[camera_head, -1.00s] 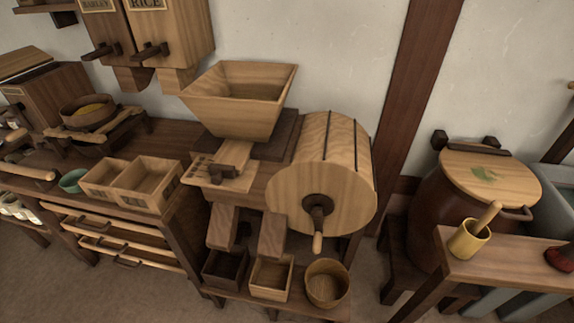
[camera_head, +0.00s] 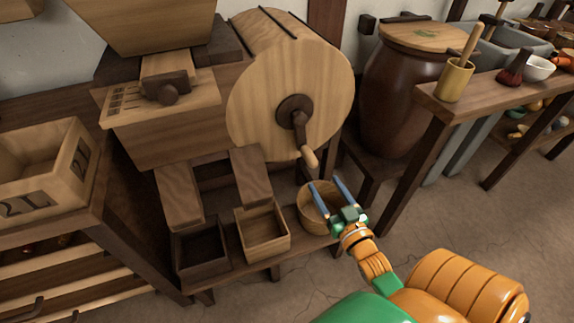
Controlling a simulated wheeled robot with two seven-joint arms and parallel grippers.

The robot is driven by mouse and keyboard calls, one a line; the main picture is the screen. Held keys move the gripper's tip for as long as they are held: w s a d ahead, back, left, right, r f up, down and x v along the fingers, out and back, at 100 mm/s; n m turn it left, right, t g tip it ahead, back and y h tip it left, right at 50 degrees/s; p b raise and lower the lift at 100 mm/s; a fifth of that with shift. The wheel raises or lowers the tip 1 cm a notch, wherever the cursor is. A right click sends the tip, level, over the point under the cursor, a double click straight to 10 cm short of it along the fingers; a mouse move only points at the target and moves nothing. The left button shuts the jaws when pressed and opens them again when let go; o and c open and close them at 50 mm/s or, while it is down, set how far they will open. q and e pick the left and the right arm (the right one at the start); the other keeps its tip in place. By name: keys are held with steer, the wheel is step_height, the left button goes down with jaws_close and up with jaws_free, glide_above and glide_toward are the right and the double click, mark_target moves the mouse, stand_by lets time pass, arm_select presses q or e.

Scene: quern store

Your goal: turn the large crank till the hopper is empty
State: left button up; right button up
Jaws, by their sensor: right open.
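The large crank (camera_head: 299,123) is a dark arm on a dark hub at the front of the wooden drum (camera_head: 262,105). My left gripper is not in view.
Below the drum stand a dark box (camera_head: 200,250), a pale box (camera_head: 262,232) and a round tub (camera_head: 316,214). A lidded barrel (camera_head: 398,95) and a bench (camera_head: 428,101) with a yellow cup (camera_head: 454,82) stand to the right.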

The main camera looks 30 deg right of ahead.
mark_target(315, 167)
steer(key=b+x, duration=0.3)
steer(key=x, duration=0.3)
steer(key=shift+s+d+f, duration=0.1)
steer(key=shift+d+f, duration=0.05)
steer(key=b+x, duration=0.2)
steer(key=x, duration=0.2)
steer(key=shift+w+r, duration=0.2)
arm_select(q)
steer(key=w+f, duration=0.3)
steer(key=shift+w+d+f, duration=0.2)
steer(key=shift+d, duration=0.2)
arm_select(e)
jaws_close()
steer(key=shift+f, duration=0.1)
